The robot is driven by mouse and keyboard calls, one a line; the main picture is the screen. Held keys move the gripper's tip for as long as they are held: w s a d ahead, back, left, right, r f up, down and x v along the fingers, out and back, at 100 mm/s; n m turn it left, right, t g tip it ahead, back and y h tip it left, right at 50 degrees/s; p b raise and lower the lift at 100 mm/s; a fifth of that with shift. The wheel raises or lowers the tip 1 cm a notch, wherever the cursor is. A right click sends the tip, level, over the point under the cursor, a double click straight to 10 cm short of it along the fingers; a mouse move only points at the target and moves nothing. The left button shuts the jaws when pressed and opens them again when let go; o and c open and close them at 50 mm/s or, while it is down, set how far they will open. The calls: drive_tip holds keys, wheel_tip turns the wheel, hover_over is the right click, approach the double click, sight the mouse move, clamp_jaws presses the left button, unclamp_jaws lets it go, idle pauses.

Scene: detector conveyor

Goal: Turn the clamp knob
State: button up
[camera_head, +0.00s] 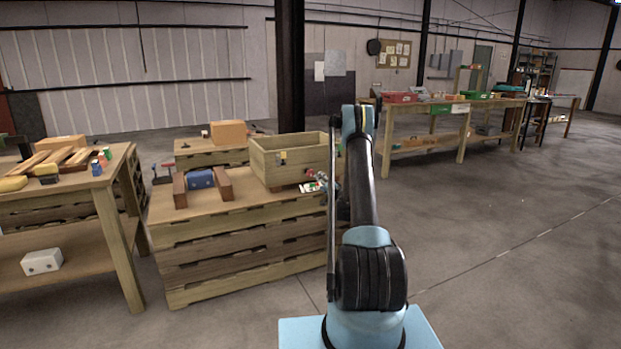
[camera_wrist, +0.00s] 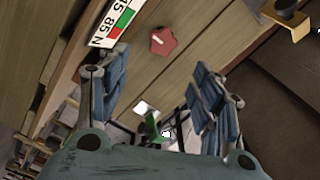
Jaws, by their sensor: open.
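A red lobed clamp knob (camera_wrist: 163,40) sits on the wooden planks of a crate in the wrist view. A scale plate (camera_wrist: 112,22) with numbers and green and red bands lies left of it. My gripper (camera_wrist: 160,64) is open and empty. Its two blue-padded fingers are apart on either side of the view, and the knob shows between and beyond their tips, apart from both. In the head view the red knob (camera_head: 309,172) is small beside the crate (camera_head: 285,160), and my arm hides most of the gripper there.
The crate stands on a wooden pallet stack (camera_head: 240,235). A blue block (camera_head: 200,178) between brown wooden pieces lies to its left. A brass bracket (camera_wrist: 292,20) is near the knob in the wrist view. Open floor (camera_head: 510,250) lies to the right.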

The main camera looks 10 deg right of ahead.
sight(311, 173)
drive_tip(key=w+a+n, duration=0.1)
drive_tip(key=w+n, duration=0.3)
drive_tip(key=w+a+n, duration=0.2)
drive_tip(key=w+n, duration=0.2)
drive_tip(key=w+a+n, duration=0.1)
drive_tip(key=w+n, duration=0.4)
drive_tip(key=shift+w+a+r, duration=0.1)
drive_tip(key=shift+a+r, duration=0.15)
drive_tip(key=shift+a, duration=0.15)
idle(0.6)
drive_tip(key=c, duration=1.1)
